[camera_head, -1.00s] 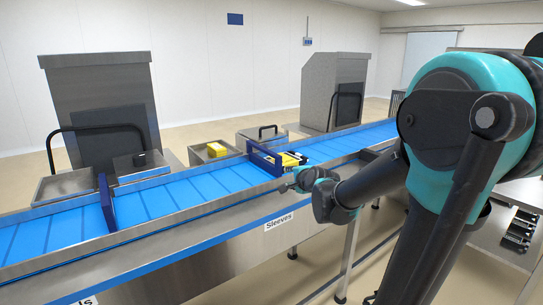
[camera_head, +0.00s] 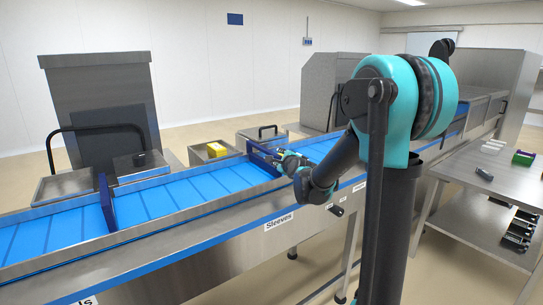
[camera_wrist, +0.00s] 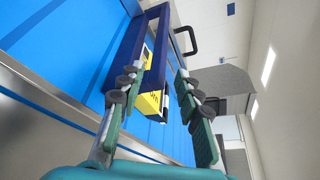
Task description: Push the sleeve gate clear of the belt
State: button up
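The sleeve gate (camera_head: 259,160) is a dark blue bar standing across the blue belt by the "Sleeves" label (camera_head: 279,221). In the wrist view the gate (camera_wrist: 128,45) runs up from the middle, with yellow-and-black packs (camera_wrist: 150,103) against it. My gripper (camera_head: 284,158) is at the gate's near end, above the belt's near side. In the wrist view my gripper (camera_wrist: 158,76) is open, its fingers apart on either side of the gate end and packs. Contact with the gate cannot be told. My arm hides the packs in the head view.
Another blue gate (camera_head: 107,203) stands across the belt at the left. A steel bin with yellow packs (camera_head: 216,149) is behind the belt. A steel side table (camera_head: 470,183) with small items stands at the right. The near belt rail (camera_head: 190,222) runs along the front.

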aim_at(271, 154)
jog(key=x, duration=0.9)
jog(key=shift+w+f, duration=0.1)
jog(key=shift+w, duration=0.1)
jog(key=shift+c, duration=0.2)
grip_shut()
